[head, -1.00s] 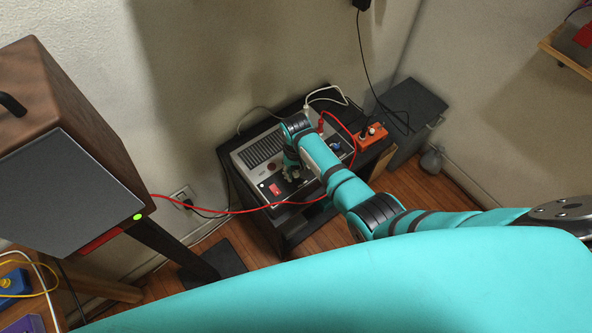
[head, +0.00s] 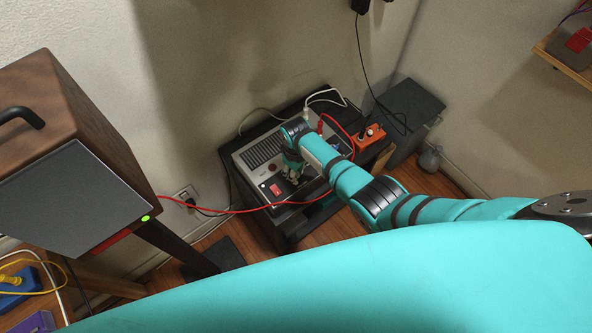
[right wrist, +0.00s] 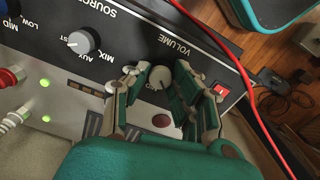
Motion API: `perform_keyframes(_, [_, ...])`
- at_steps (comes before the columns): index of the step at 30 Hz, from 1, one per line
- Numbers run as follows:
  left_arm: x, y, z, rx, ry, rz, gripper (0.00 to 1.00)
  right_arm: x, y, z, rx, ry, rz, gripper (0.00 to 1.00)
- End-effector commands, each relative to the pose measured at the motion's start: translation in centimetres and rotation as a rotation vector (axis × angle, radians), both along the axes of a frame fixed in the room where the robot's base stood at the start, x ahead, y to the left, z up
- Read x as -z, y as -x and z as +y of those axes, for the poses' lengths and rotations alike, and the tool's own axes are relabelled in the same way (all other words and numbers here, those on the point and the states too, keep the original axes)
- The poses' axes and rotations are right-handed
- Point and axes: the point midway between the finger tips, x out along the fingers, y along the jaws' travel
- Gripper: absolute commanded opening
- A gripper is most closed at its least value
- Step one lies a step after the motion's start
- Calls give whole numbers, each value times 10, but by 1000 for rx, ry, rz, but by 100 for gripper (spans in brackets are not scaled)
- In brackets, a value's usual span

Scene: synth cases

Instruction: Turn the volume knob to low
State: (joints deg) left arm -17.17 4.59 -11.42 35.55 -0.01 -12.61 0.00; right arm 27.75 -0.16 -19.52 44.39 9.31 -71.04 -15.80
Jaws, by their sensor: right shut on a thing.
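The amplifier (head: 246,172) is a grey unit with a black front panel, standing on a dark stand. In the right wrist view its VOLUME label appears upside down, and the pale volume knob (right wrist: 160,77) sits just below that label. My right gripper (right wrist: 158,88) is shut on this knob, with fingers on both sides of it. Part of the knob's scale is hidden by the fingers. In the head view my right gripper (head: 291,172) is small at the panel, and the knob cannot be made out. My left gripper is not in view.
A red switch (right wrist: 220,89) sits close beside the fingers. A grey source knob (right wrist: 82,42) is on the same panel. A red cable (right wrist: 236,62) crosses near the gripper. An orange box (head: 369,136) stands right of the amplifier, and a wooden speaker (head: 70,90) stands at left.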

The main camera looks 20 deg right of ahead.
Motion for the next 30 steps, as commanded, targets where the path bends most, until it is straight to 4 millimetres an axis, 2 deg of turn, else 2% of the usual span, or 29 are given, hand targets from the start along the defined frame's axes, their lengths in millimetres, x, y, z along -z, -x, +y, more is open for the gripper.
perform_keyframes(12, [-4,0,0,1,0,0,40,0,0,0,-199,-1,1,0])
perform_keyframes(29, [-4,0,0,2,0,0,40,0,0,1,-230,-1,1,0])
perform_keyframes(30, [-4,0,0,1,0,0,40,0,0,1,-230,-1,1,27])
